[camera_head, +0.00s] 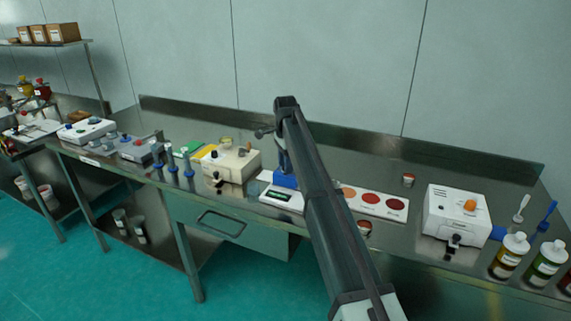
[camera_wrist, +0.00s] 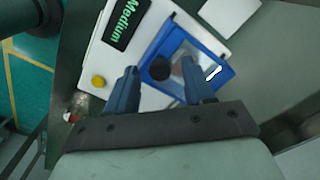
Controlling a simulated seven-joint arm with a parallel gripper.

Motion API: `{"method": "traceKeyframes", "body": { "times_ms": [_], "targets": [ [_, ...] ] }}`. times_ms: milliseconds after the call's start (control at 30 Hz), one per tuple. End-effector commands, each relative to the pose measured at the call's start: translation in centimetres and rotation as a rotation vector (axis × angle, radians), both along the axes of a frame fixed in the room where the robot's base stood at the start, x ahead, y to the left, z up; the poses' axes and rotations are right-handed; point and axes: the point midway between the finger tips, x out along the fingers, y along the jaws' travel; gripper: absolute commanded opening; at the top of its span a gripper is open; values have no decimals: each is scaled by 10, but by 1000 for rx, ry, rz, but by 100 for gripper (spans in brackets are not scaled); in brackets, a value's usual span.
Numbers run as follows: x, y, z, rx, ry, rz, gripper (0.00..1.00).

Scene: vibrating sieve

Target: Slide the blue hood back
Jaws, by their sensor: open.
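The blue hood (camera_wrist: 206,48) is a square blue frame around a clear window, on a white sieve machine (camera_wrist: 97,58). It carries a round black knob (camera_wrist: 160,69) and a white bar-shaped mark near its right side. The machine has a green "Medium" display and a yellow button. My gripper (camera_wrist: 160,64) is open over the hood, with one finger on each side of the knob in the wrist view. Contact with the knob cannot be told. In the head view the blue hood (camera_head: 284,181) shows low beside my arm, which hides part of it and most of the gripper.
A cream device (camera_head: 231,164) stands left of the sieve machine. A white plate with reddish discs (camera_head: 370,199) lies right, then a white box with an orange knob (camera_head: 457,213) and bottles (camera_head: 510,256). The bench's back strip is mostly clear.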

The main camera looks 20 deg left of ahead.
Motion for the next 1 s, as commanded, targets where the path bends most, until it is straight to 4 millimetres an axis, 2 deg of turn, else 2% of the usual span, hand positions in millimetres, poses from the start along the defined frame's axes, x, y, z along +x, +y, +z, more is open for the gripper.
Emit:
{"method": "traceKeyframes", "body": {
  "times_ms": [333,900,1000],
  "targets": [
    [0,0,-3,0,0,0,52],
    [0,0,-3,0,0,0,0],
    [0,0,-3,0,0,0,0]
  ]
}}
